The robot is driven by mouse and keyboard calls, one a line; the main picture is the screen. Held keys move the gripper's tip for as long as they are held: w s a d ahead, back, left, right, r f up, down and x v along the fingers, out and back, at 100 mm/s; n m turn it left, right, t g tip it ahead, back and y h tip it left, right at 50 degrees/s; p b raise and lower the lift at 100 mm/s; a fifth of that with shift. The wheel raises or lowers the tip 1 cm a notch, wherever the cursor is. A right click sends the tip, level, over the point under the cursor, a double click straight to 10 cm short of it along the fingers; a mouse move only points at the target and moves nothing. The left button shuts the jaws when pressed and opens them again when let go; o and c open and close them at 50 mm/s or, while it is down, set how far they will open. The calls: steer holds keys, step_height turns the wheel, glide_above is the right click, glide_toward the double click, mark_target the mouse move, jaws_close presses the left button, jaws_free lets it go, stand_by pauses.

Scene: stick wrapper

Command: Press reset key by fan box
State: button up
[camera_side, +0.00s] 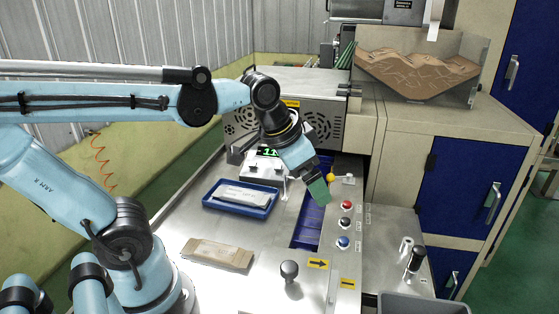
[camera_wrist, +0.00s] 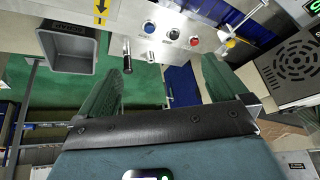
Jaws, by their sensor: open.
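The fan box (camera_side: 310,118) is a grey metal housing with round vent grilles at the back of the steel bench. It also shows at the right edge of the wrist view (camera_wrist: 296,66). A yellow knob (camera_side: 330,178) is close to it and shows in the wrist view (camera_wrist: 230,43). A red button (camera_side: 346,205), a black button (camera_side: 345,222) and a blue button (camera_side: 343,241) line the panel. I cannot read which key is marked reset. My gripper (camera_side: 318,190) is open and empty, its green fingers above the blue slot, left of the knob. The fingers spread apart in the wrist view (camera_wrist: 167,60).
A blue tray (camera_side: 210,204) holding a pale packet and a brown stack (camera_side: 218,255) are left on the bench. A grey bin (camera_side: 410,304) is at the front right. Cream cabinets are behind.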

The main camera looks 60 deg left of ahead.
steer(key=s+f, duration=0.1)
steer(key=f+n+t, duration=0.1)
steer(key=s+f+n, duration=0.1)
steer(key=shift+s+a+f+t, duration=0.3)
steer(key=shift+s+f, duration=0.05)
